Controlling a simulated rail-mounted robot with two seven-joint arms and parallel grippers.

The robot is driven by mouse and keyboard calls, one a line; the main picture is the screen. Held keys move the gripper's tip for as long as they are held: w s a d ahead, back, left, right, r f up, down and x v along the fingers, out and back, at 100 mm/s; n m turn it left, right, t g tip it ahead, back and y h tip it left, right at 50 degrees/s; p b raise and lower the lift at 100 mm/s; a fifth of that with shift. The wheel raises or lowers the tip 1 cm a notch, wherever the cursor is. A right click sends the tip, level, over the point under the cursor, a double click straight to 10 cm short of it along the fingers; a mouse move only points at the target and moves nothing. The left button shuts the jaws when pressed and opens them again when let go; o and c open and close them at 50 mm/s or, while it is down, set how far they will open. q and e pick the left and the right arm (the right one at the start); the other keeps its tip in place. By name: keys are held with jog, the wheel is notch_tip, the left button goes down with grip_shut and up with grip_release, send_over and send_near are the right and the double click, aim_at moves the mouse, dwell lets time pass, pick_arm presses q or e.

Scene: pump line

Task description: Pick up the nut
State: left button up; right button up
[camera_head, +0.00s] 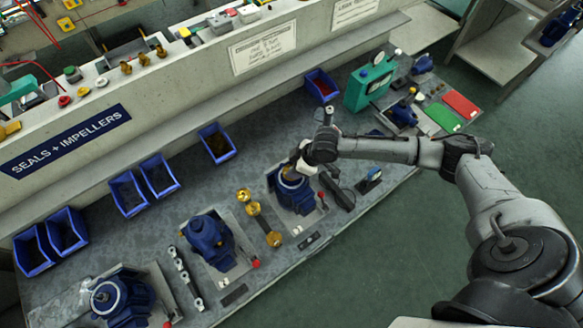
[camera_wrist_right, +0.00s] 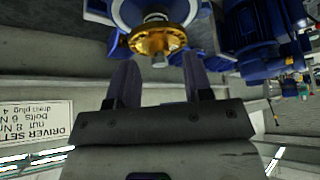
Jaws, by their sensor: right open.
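My right gripper (camera_head: 296,166) is over a blue pump (camera_head: 293,195) on the bench. In the right wrist view, my gripper (camera_wrist_right: 160,72) is open, with its two dark fingers apart and nothing held between them. A brass disc (camera_wrist_right: 157,38) sits on the blue pump body just beyond the fingertips. A small silver piece (camera_wrist_right: 159,61), which may be the nut or a shaft end, shows at the disc's centre, in line with the gap between the fingers. In the head view the gripper and wrist hide this spot. My left gripper is not in view.
Brass parts (camera_head: 254,209) lie left of the pump. Another blue pump (camera_head: 207,240) stands further left. Blue bins (camera_head: 217,144) line the bench's back. A green device (camera_head: 370,82) and red and green mats (camera_head: 460,104) are at the right.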

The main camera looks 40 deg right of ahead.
jog(key=shift+f, duration=0.15)
dwell(0.3)
grip_shut()
